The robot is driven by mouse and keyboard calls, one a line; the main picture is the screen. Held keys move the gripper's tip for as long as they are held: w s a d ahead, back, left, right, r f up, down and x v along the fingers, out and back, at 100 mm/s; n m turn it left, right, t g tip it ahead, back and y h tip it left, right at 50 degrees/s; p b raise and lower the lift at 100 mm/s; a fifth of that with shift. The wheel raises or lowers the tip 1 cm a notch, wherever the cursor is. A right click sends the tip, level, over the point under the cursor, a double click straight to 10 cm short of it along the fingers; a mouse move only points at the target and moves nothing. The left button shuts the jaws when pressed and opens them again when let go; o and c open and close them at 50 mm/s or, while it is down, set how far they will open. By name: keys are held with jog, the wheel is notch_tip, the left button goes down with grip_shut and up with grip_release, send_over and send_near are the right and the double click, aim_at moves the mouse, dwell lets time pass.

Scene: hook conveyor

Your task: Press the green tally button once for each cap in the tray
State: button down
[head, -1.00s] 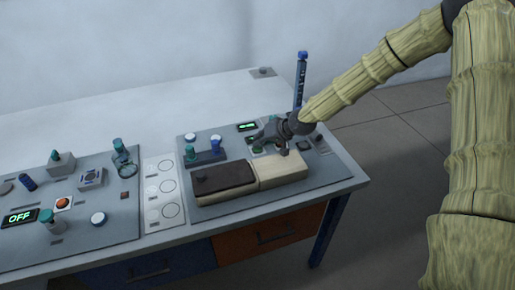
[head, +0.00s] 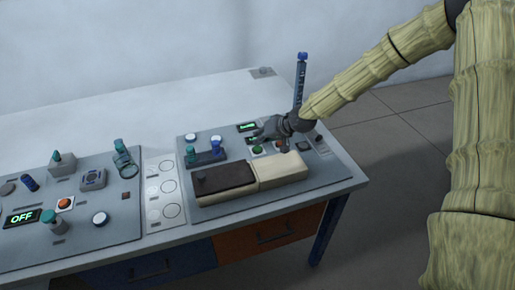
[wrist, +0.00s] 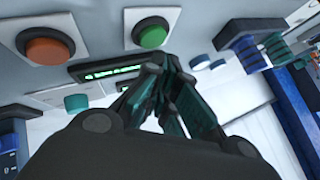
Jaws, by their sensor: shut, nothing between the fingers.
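The green button (head: 258,150) sits on the right-hand panel, left of a red button (head: 279,147). In the wrist view the green button (wrist: 151,34) is at the top centre and the red button (wrist: 45,47) at the top left. My gripper (head: 262,133) is shut and empty, raised above the panel just behind the green button and apart from it. Its dark fingers (wrist: 168,95) also show in the wrist view. A small dark tray (head: 209,158) left of the button holds teal (head: 190,150) and blue (head: 215,143) caps; their exact count is unclear.
A green-lit display (head: 247,127) stands behind the buttons; its text is unreadable. A box with a dark brown lid (head: 224,178) and pale section lies in front. A blue post (head: 300,80) rises behind my gripper. The left panel holds an OFF display (head: 22,217) and several controls.

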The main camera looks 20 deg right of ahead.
jog(key=shift+r+p, duration=1.55)
jog(key=shift+r, duration=1)
jog(key=r+n+p, duration=0.1)
jog(key=n, duration=0.5)
jog(key=s+a+r+n+p, duration=0.1)
jog(key=n+p, duration=0.1)
jog(key=n, duration=0.4)
jog(key=r+n+p, duration=0.1)
jog(key=n+p, duration=0.1)
jog(key=n, duration=0.5)
jog(key=shift+s+a+r+g+y, duration=0.2)
jog(key=shift+a+r+g+y, duration=0.1)
jog(key=shift+r+y, duration=0.1)
jog(key=shift+f, duration=0.15)
jog(key=b, duration=0.6)
send_over(256, 150)
notch_tip(256, 150, down, 6)
jog(key=shift+w+f, duration=0.1)
jog(key=shift+f+b, duration=0.55)
jog(key=shift+f, duration=0.65)
